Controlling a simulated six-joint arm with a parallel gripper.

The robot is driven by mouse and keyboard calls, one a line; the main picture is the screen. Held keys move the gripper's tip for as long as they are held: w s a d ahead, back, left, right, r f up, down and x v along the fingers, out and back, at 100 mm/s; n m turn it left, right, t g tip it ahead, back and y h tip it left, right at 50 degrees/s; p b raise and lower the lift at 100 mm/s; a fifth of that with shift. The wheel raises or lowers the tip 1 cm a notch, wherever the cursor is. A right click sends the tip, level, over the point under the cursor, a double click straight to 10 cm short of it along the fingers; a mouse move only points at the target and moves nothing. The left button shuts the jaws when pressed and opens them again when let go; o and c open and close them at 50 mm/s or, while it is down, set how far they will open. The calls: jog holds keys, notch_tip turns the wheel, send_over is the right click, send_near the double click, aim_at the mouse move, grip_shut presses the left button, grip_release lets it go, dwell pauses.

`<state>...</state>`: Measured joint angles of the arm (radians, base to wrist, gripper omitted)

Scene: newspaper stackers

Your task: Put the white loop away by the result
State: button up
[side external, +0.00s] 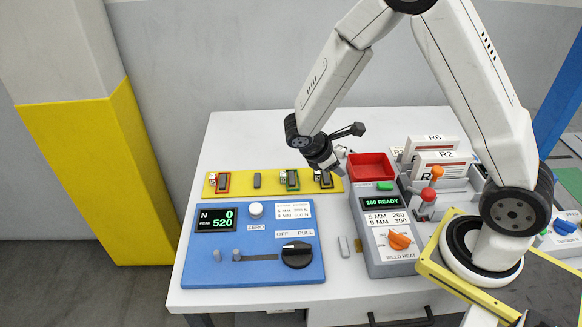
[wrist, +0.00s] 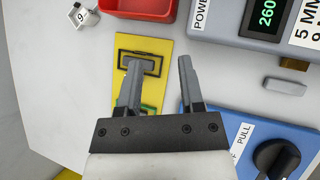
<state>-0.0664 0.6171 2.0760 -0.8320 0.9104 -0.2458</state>
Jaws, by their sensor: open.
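A small white piece marked 9 (wrist: 85,16) stands on the table beside the red bin (wrist: 146,8). The blue tester (side external: 200,275) shows N 0 and peak 520 on its display (side external: 216,219); its dark knob (side external: 296,254) sits by OFF and PULL. My gripper (wrist: 160,64) is open and empty. Its fingers point at the black-outlined place (wrist: 139,62) on the yellow strip (wrist: 160,42), which lies behind the tester. In the side view my gripper (side external: 328,166) is low over the strip's right end.
The yellow strip also has red (side external: 221,182) and green (side external: 290,180) places. The grey welder (side external: 385,262) reads 260 READY. The red bin stands behind it. Holders marked R2 (side external: 446,155) and R6 (side external: 433,139) stand to the right. The table's back left is clear.

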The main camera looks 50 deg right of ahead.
jog(key=s+a+r+m+t+y, duration=0.4)
jog(key=s+a+r+m+y, duration=0.2)
jog(key=m, duration=0.5)
jog(key=shift+s+a+r+t+y, duration=0.35)
jog(key=shift+a+y, duration=0.35)
jog(key=shift+a, duration=0.3)
jog(key=shift+o, duration=1.4)
jog(key=g, duration=0.1)
send_over(343, 149)
jog(key=f, duration=0.5)
jog(key=s+f, duration=0.1)
jog(key=f, duration=0.1)
jog(key=shift+f, duration=0.35)
jog(key=shift+w+a+f, duration=0.1)
jog(key=shift+w+f, duration=0.1)
jog(key=shift+f, duration=1.1)
